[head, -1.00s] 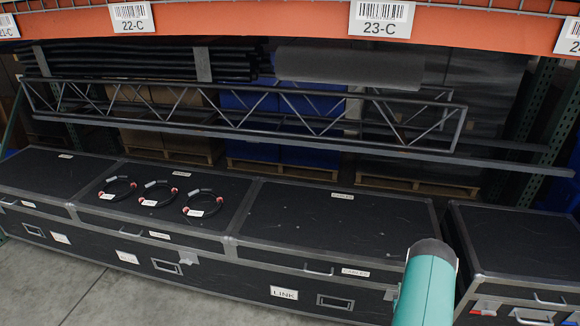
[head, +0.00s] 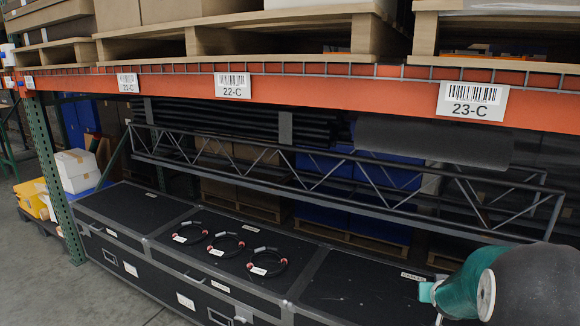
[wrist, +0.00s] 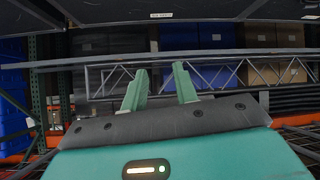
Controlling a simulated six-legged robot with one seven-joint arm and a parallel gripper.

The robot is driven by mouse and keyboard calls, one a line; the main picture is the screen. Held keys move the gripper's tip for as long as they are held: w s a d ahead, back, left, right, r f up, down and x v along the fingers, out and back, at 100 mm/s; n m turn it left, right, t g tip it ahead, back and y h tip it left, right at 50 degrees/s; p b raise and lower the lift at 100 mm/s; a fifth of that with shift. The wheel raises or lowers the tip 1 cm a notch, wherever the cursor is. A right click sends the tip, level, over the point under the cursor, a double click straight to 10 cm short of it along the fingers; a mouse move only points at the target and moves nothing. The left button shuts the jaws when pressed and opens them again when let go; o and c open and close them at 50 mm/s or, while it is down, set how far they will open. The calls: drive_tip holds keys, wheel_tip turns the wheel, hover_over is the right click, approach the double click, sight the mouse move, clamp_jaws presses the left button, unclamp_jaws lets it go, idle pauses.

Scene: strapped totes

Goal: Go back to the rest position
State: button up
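My gripper (wrist: 161,88) shows in the wrist view with its two green fingers apart and nothing between them. Beyond the fingers are a grey metal truss (wrist: 225,75) and the shelf bay; the picture there looks upside down. In the head view, part of my arm shows at the lower right, and the gripper itself is not clearly visible. Three coiled black cables with red ends, the left (head: 190,232), middle (head: 226,243) and right (head: 267,262), lie on the lid of a black case (head: 185,216).
An orange shelf beam (head: 330,97) with number labels runs across the bay, with wooden pallets (head: 270,40) above it. The truss (head: 330,180) spans behind the row of black cases. A green upright (head: 55,180) stands at left beside white boxes (head: 76,170). Grey floor (head: 65,285) is open at lower left.

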drive_tip(key=s+a+r+n+g+y, duration=0.1)
drive_tip(key=s+a+r, duration=0.5)
drive_tip(key=a, duration=0.2)
drive_tip(key=s+a+r+g+y, duration=0.1)
drive_tip(key=s+a+r, duration=0.5)
drive_tip(key=a, duration=0.3)
drive_tip(key=s+a+r+n+g+y, duration=0.1)
drive_tip(key=s+a, duration=0.4)
drive_tip(key=s, duration=0.3)
drive_tip(key=s+a+r+n+g+y, duration=0.1)
drive_tip(key=s+a, duration=0.4)
drive_tip(key=s, duration=0.4)
drive_tip(key=shift+s+r, duration=0.15)
drive_tip(key=shift+r, duration=0.05)
